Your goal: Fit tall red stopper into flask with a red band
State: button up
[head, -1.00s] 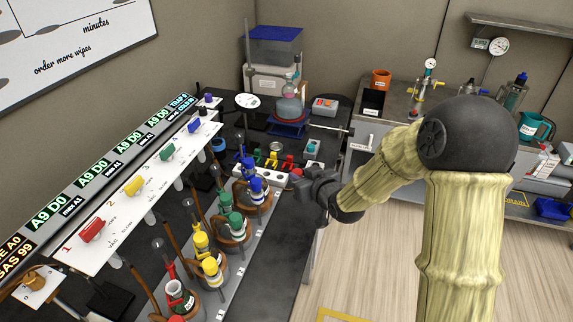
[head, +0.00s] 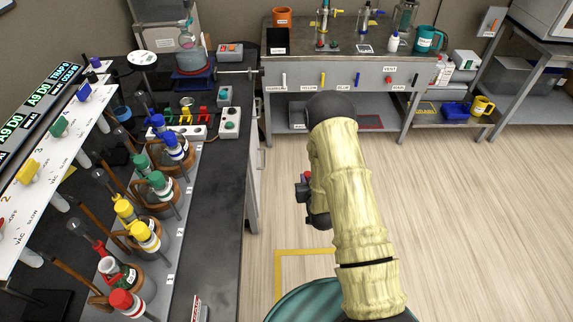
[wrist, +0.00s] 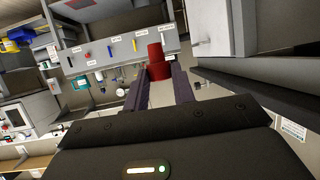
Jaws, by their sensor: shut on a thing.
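The tall red stopper (wrist: 156,62) is between my gripper's fingertips (wrist: 157,72) in the wrist view. My gripper (head: 304,190) is shut on it, and a bit of red shows there in the head view. It is held out over the open floor, right of the bench and well away from the flasks. The flask with a red band (head: 128,276) stands at the near left end of the bench row. One pale neck of it looks open, and a red cap (head: 122,302) shows just in front. The band itself is hard to make out.
Yellow (head: 143,234), green (head: 158,184) and blue (head: 174,146) capped flasks stand farther along the row, under a sloped valve panel (head: 45,160). A white rack (head: 182,131) and a button box (head: 229,122) lie beyond.

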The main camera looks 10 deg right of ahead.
notch_tip(320, 180, down, 7)
jog(key=b, duration=0.4)
jog(key=shift+d+r, duration=0.2)
jog(key=shift+d, duration=0.15)
jog(key=shift+d, duration=0.1)
